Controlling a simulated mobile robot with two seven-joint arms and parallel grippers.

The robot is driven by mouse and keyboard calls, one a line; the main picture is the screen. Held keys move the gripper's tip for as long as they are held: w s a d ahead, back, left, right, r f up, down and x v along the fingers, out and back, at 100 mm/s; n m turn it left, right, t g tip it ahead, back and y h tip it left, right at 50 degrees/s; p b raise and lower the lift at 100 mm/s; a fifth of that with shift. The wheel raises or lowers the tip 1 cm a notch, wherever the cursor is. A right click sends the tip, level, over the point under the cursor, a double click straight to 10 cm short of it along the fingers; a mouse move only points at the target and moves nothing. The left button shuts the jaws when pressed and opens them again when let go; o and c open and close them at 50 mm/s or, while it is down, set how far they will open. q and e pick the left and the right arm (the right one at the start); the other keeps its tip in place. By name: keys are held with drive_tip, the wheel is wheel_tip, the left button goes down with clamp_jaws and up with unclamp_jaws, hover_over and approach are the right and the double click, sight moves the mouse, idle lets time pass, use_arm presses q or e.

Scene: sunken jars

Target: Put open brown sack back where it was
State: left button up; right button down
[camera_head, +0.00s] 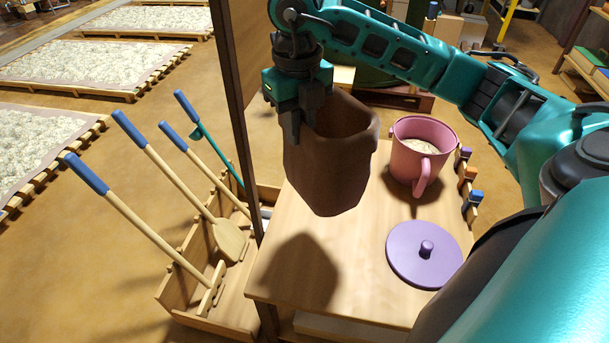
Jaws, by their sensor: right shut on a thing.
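The open brown sack (327,167) hangs upright in the air over the wooden table, its mouth facing up. My right gripper (302,122) is shut on the near left part of its rim. A shadow lies on the tabletop below and left of the sack, and the sack's base looks clear of the table. I cannot see into the bottom of the sack. My left gripper is not in view.
The wooden table (355,262) holds a pink mug (407,165) with pale contents, a purple lid (405,255) and small coloured clips (468,183) at its right edge. A dark post (238,120) and a tool rack (190,285) stand left. The front left tabletop is clear.

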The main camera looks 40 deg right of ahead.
drive_tip(key=b, duration=0.2)
hover_over(301, 194)
wheel_tip(301, 194, down, 11)
drive_tip(key=shift+w+d+r, duration=0.1)
drive_tip(key=shift+w+d, duration=0.05)
drive_tip(key=shift+f+b, duration=0.3)
drive_tip(key=shift+f, duration=0.55)
wheel_tip(301, 194, down, 5)
drive_tip(key=shift+f+b, duration=0.1)
drive_tip(key=shift+b, duration=0.7)
drive_tip(key=shift+w, duration=0.1)
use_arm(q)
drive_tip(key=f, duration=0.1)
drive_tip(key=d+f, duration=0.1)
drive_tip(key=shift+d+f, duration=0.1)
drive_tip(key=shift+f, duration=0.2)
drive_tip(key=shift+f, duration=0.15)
use_arm(e)
drive_tip(key=c, duration=1.1)
unclamp_jaws()
drive_tip(key=shift+f, duration=0.1)
